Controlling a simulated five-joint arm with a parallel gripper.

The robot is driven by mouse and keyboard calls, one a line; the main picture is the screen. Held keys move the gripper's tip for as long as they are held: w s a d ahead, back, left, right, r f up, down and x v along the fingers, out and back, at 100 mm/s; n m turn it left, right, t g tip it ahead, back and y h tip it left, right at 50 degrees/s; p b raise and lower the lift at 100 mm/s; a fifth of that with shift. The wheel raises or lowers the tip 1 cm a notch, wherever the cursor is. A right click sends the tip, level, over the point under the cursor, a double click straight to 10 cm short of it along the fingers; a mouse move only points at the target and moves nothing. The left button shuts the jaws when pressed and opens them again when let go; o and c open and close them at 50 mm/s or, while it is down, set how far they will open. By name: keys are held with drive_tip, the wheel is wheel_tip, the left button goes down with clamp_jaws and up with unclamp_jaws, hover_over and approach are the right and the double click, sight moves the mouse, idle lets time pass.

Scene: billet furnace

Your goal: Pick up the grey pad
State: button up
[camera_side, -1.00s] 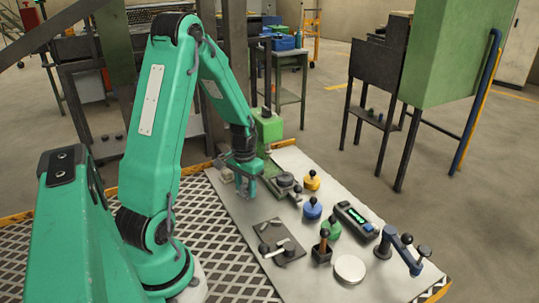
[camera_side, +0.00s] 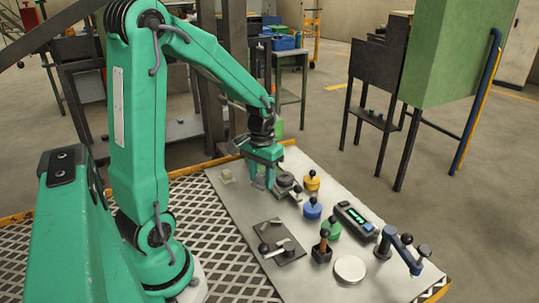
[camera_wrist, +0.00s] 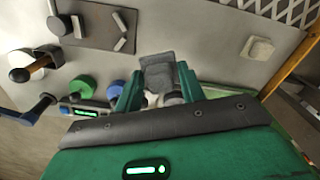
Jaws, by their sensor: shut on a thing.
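The grey pad (camera_wrist: 157,70) shows in the wrist view as a dark grey block between the two green fingers. My gripper (camera_wrist: 158,86) is shut on it, with a finger at each side. In the side view my gripper (camera_side: 262,180) is above the back part of the light work plate (camera_side: 236,208), just left of a round dark fixture (camera_side: 286,181). The pad is hard to make out there, and its height above the plate is unclear.
A pale block (camera_side: 227,176) sits left of my gripper. Yellow (camera_side: 311,181), blue (camera_side: 312,209) and green (camera_side: 331,228) knobbed weights stand to the right. A dark plate (camera_side: 279,243) with light bars lies in front. The plate's left middle is clear.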

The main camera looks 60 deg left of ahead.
drive_tip(key=shift+w+d+r, duration=0.1)
drive_tip(key=shift+d+r, duration=0.3)
drive_tip(key=shift+d, duration=0.25)
drive_tip(key=shift+d+r, duration=0.4)
drive_tip(key=shift+d, duration=0.25)
drive_tip(key=o, duration=0.3)
drive_tip(key=shift+c, duration=1.1)
drive_tip(key=w+a+r+n, duration=0.2)
drive_tip(key=w+a+n, duration=0.5)
drive_tip(key=w+n, duration=0.2)
